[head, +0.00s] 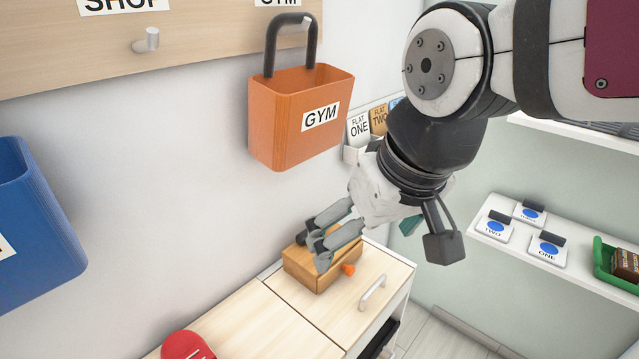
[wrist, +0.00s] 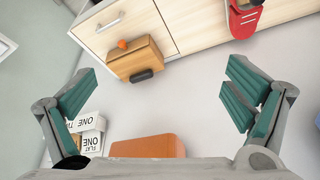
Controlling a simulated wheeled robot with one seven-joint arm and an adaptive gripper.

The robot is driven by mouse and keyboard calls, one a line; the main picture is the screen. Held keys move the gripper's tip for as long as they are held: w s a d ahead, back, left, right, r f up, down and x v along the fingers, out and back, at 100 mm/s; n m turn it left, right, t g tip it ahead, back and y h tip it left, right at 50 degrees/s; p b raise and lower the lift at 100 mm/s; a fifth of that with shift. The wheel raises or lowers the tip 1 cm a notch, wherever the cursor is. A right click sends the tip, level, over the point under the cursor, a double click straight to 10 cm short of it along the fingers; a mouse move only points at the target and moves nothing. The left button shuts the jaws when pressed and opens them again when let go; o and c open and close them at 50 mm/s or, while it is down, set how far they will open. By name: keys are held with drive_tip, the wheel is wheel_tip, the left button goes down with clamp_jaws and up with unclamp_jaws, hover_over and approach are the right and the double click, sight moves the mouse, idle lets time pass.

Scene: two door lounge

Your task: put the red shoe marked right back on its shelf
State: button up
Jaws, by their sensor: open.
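A red shoe (head: 188,346) lies on the pale wooden cabinet top (head: 262,330), cut off by the bottom edge of the head view. Its white lettering is only partly visible and I cannot read it. A red item that looks like the same shoe (wrist: 246,22) shows at the top of the wrist view. My gripper (head: 337,238) is open and empty, above the back of the cabinet and well apart from the shoe. Both fingers show wide apart in the wrist view (wrist: 160,85). I cannot make out the shoe's shelf.
A wooden box (head: 318,268) with an orange knob stands on the cabinet below my gripper. An orange GYM bag (head: 295,120) and a blue bag (head: 35,230) hang on the wall. A white shelf (head: 510,245) at right holds tags and a green tray (head: 610,268).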

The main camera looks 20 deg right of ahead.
drive_tip(key=shift+m+t+h, duration=0.4)
drive_tip(key=shift+m, duration=0.2)
drive_tip(key=s+d, duration=0.2)
drive_tip(key=s, duration=0.1)
drive_tip(key=s+d, duration=0.1)
drive_tip(key=shift+s+d+r, duration=0.2)
drive_tip(key=shift+d+r, duration=0.05)
drive_tip(key=shift+r, duration=0.05)
drive_tip(key=shift+c, duration=0.5)
